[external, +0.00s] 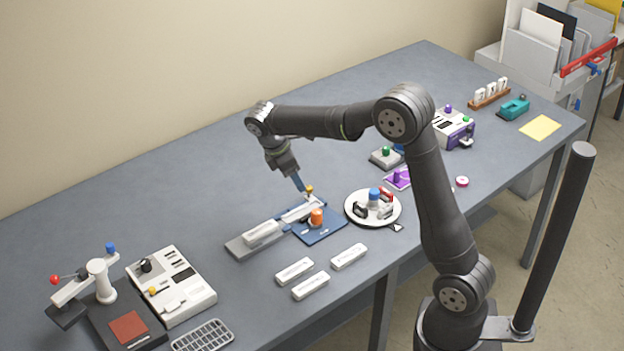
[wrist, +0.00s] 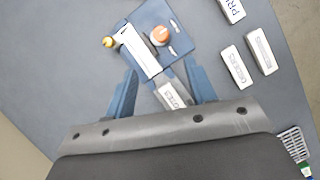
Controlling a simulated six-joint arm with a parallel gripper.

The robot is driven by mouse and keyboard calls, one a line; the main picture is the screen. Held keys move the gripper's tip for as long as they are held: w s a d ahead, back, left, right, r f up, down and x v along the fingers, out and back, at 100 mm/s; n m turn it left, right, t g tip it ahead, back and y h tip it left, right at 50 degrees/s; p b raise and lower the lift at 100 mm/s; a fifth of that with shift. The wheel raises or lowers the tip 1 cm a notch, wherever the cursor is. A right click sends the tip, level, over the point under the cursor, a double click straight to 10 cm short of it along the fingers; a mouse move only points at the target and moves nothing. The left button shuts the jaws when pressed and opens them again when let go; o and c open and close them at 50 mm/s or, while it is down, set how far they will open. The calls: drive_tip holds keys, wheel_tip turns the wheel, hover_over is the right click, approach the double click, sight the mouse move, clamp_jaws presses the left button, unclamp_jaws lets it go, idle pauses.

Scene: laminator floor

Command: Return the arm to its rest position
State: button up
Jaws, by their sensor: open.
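My gripper (external: 300,184) is at the end of my dark arm, reaching out over the middle of the table and pointing down. In the wrist view my gripper (wrist: 163,82) shows two blue fingers spread apart with nothing held between them. Below and between them lies a grey rail fixture (external: 240,250) with a white labelled block (external: 262,233) on it, also seen in the wrist view (wrist: 172,97). A blue plate (external: 325,232) with an orange knob (external: 316,217) lies beside it. Contact between fingertips and fixture cannot be told.
White labelled blocks (external: 294,271) lie in front. A round white tray (external: 353,217) holds small parts right of the fixture. A white machine (external: 190,303) stands at left, a purple-and-white device (external: 462,130) at the back right. A dark post (external: 555,235) stands beside my base.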

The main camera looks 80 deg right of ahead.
sight(316, 211)
drive_tip(key=x, duration=1.5)
drive_tip(key=shift+s, duration=0.15)
drive_tip(key=shift+d+f+m, duration=0.1)
drive_tip(key=shift+f+m, duration=0.2)
drive_tip(key=shift+f, duration=0.05)
drive_tip(key=m+y, duration=0.1)
drive_tip(key=m, duration=0.2)
drive_tip(key=shift+g+y, duration=0.3)
drive_tip(key=m, duration=0.2)
drive_tip(key=m+y, duration=0.1)
drive_tip(key=m, duration=0.1)
drive_tip(key=shift+s+m+y, duration=0.1)
drive_tip(key=shift+m+y, duration=0.2)
drive_tip(key=shift+m, duration=0.1)
drive_tip(key=m, duration=0.2)
drive_tip(key=m+t+y, duration=0.1)
drive_tip(key=m, duration=0.1)
drive_tip(key=shift+y, duration=0.3)
drive_tip(key=m+t+y, duration=0.1)
drive_tip(key=m, duration=0.3)
drive_tip(key=shift+m, duration=0.3)
drive_tip(key=shift+t, duration=0.3)
